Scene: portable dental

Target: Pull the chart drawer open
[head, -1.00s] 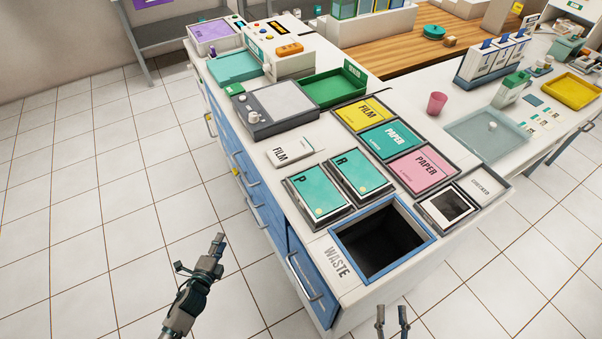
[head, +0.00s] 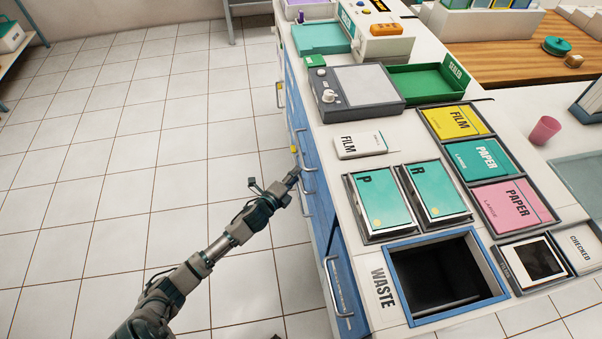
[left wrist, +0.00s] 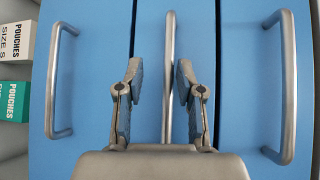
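The blue drawer fronts (left wrist: 90,120) of the counter fill the left wrist view, each with a metal bar handle. My left gripper (left wrist: 157,80) is open, with one finger on each side of the middle handle (left wrist: 169,40). In the head view my left gripper (head: 291,180) is at the counter's left side, by the handles. The drawers there look shut. No chart label is readable on the fronts. My right gripper is out of view.
Boxes marked pouches (left wrist: 14,100) show left of the drawer fronts in the left wrist view. The counter top holds a waste opening (head: 440,275), P and R trays, and film and paper boxes. The tiled floor (head: 130,130) left of the counter is clear.

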